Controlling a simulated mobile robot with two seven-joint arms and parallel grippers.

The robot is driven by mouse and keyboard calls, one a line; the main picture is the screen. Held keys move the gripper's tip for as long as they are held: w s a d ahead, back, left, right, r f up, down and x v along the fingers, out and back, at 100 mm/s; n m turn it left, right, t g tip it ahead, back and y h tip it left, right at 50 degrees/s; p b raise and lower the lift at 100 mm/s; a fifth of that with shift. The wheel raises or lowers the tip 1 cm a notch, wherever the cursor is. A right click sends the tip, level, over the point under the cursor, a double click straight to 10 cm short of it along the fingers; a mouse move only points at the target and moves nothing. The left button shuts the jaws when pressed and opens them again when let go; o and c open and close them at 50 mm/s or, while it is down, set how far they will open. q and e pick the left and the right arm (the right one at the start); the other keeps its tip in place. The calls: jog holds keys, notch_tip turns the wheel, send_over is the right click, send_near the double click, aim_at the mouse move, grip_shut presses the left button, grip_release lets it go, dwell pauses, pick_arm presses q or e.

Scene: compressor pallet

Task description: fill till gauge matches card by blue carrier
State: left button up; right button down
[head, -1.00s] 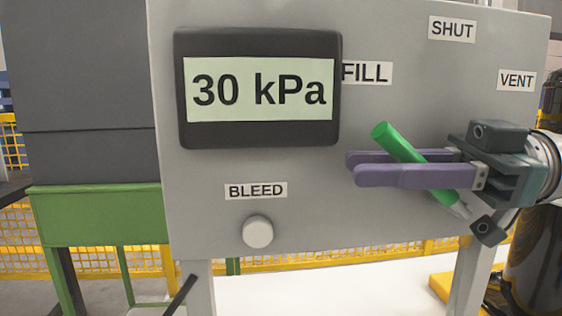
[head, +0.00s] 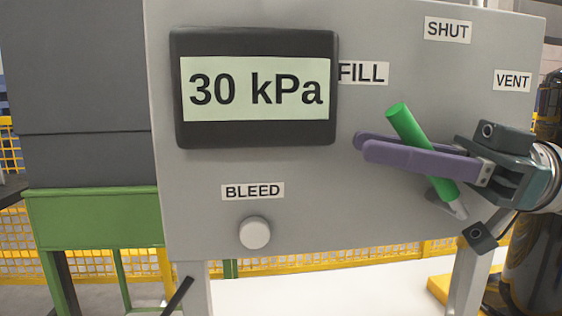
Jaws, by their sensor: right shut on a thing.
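The gauge (head: 256,88) on the grey panel (head: 330,190) reads 30 kPa. A green lever handle (head: 408,124) slants from upper left to lower right, its upper end below and right of the FILL label (head: 362,73). My right gripper (head: 380,148) comes in from the right with its purple fingers shut on the green handle. The SHUT label (head: 447,29) and VENT label (head: 512,81) are up and to the right. The round white bleed knob (head: 254,233) sits under the BLEED label (head: 252,191). My left gripper, the card and the blue carrier are not in view.
A grey box on a green stand (head: 92,217) is at the left. Yellow mesh fencing (head: 30,238) runs behind. A dark cylinder (head: 535,255) stands at the right behind my right arm. The panel front around the bleed knob is clear.

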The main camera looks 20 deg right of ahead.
jog(key=d+y, duration=0.1)
jog(key=r+t+y+b, duration=0.1)
jog(key=d+r+m+y+b, duration=0.1)
jog(key=shift+s+d+t+y, duration=0.3)
jog(key=shift+d+t+y, duration=0.05)
jog(key=shift+t+y, duration=0.05)
jog(key=shift+s+d+r+m+t+y+b, duration=0.15)
jog(key=shift+d+r+m+t+y+b, duration=0.2)
jog(key=shift+d+t+y+b, duration=0.3)
jog(key=shift+s+d+r+m+t+y+b, duration=0.15)
jog(key=shift+d+r+m+t+y+b, duration=0.2)
jog(key=shift+d+y, duration=0.35)
jog(key=shift+d+r+t, duration=0.1)
jog(key=shift+t, duration=0.3)
jog(key=c, duration=0.8)
grip_release()
jog(key=shift+o, duration=0.2)
